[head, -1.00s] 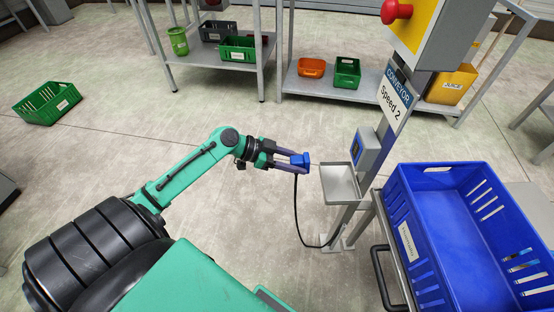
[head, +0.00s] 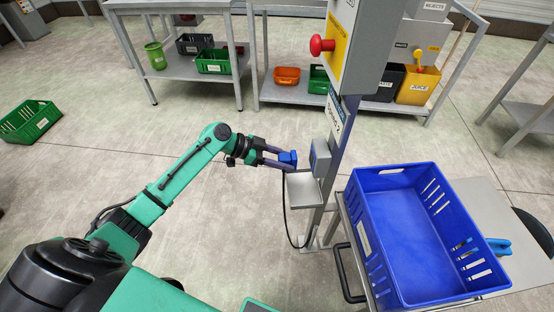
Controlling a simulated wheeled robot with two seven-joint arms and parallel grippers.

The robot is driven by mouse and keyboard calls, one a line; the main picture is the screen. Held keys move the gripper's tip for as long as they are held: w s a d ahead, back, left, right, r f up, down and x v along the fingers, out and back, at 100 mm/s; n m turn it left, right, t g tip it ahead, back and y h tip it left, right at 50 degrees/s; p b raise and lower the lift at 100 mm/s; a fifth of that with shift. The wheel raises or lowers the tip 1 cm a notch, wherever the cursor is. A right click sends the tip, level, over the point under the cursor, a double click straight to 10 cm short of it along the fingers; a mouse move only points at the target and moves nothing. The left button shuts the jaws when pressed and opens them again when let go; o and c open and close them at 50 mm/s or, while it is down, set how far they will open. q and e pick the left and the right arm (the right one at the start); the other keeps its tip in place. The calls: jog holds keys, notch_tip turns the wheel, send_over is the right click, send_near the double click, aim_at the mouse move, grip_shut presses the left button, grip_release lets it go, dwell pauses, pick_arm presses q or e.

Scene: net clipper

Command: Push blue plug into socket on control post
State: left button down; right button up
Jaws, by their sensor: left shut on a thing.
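My left gripper (head: 277,157) is shut on the blue plug (head: 289,158) and holds it in the air. A black cable (head: 284,212) hangs from the plug to the foot of the control post. The grey control post (head: 327,183) stands right of the gripper. A grey socket box (head: 320,158) is mounted on it, a short gap to the right of the plug. The socket opening is not clearly visible from this angle. The plug is over the left edge of the small grey tray (head: 304,189) on the post. My right gripper is not in view.
A large blue crate (head: 361,232) sits on a cart right of the post. A red stop button (head: 318,45) sticks out from the upper box on the post. Shelves with bins stand behind. The floor left of the arm is clear, with a green crate (head: 30,121) farther left.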

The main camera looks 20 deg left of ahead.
pick_arm(q)
jog(key=shift+w+d, duration=0.4)
jog(key=shift+d, duration=0.35)
jog(key=shift+w+d, duration=0.4)
jog(key=shift+d, duration=0.35)
jog(key=shift+b, duration=0.3)
dwell(0.7)
jog(key=shift+w+d, duration=0.25)
jog(key=shift+d, duration=0.3)
dwell(0.4)
jog(key=shift+c, duration=1.3)
grip_release()
jog(key=shift+r, duration=0.1)
send_near(291, 156)
jog(key=shift+s+a+r+b, duration=0.3)
jog(key=shift+a+b, duration=0.15)
jog(key=shift+a, duration=0.15)
